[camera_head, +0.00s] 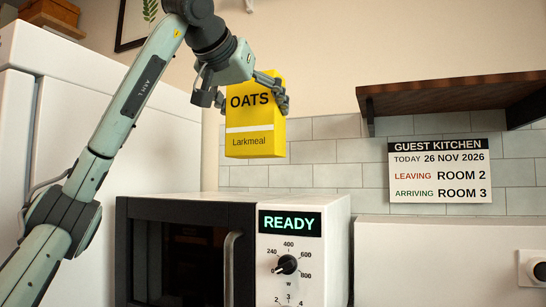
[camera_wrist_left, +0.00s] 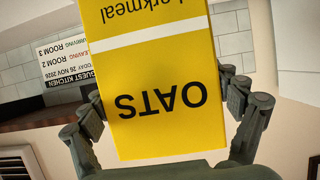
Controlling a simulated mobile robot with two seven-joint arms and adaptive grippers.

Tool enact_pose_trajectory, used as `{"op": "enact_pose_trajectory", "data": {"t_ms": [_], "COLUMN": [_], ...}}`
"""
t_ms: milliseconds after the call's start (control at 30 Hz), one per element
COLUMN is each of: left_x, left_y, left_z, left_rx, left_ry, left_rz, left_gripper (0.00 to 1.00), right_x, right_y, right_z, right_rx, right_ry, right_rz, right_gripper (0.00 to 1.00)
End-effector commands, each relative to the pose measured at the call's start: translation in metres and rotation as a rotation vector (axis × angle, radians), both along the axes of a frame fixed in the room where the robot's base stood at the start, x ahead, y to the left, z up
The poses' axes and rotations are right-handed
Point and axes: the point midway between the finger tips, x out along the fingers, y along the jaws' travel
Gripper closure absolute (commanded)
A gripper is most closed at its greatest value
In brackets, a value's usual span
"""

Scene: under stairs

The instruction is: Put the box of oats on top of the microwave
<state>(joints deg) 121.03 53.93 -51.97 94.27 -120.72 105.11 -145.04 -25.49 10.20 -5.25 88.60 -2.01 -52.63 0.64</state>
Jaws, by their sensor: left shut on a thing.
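The yellow box of oats (camera_head: 255,125), labelled OATS and Larkmeal, is upright in the head view, in the air above the microwave (camera_head: 190,208). My left gripper (camera_head: 254,90) is shut on the upper part of the box, a finger on each side. In the left wrist view the box (camera_wrist_left: 160,85) fills the middle, upside down in that picture, between the fingers of the left gripper (camera_wrist_left: 165,120). A gap shows between the box's bottom and the microwave's top. The microwave has a dark door, a dial and a READY display. My right gripper is not in view.
A tall white cabinet (camera_head: 60,90) stands at the left. A dark wooden shelf (camera_head: 450,97) juts from the wall at the right, above a GUEST KITCHEN sign (camera_head: 440,170). The visible microwave top is bare.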

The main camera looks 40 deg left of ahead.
Motion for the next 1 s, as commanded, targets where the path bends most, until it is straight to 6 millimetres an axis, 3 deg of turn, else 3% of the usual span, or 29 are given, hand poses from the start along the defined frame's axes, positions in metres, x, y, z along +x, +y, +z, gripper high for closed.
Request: {"op": "enact_pose_trajectory", "data": {"t_ms": [200,400,500,733,1000], "left_x": [0.043,0.062,0.065,0.065,0.065], "left_y": [-0.002,-0.003,-0.003,-0.002,-0.003], "left_z": [-0.026,-0.037,-0.042,-0.074,-0.078], "left_rx": [0.001,0.001,0.001,0.001,-0.001], "left_ry": [0.003,-0.001,-0.001,0.000,-0.002], "left_rz": [-0.002,-0.001,-0.001,0.000,-0.001], "left_gripper": [0.54,0.54,0.54,0.54,0.54], "right_x": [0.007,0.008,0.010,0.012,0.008], "right_y": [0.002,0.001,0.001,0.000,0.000], "right_z": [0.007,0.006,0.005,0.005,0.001], "right_rx": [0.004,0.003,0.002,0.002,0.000], "right_ry": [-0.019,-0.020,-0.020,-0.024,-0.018], "right_rz": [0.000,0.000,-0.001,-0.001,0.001], "right_gripper": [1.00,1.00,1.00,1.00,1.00]}}
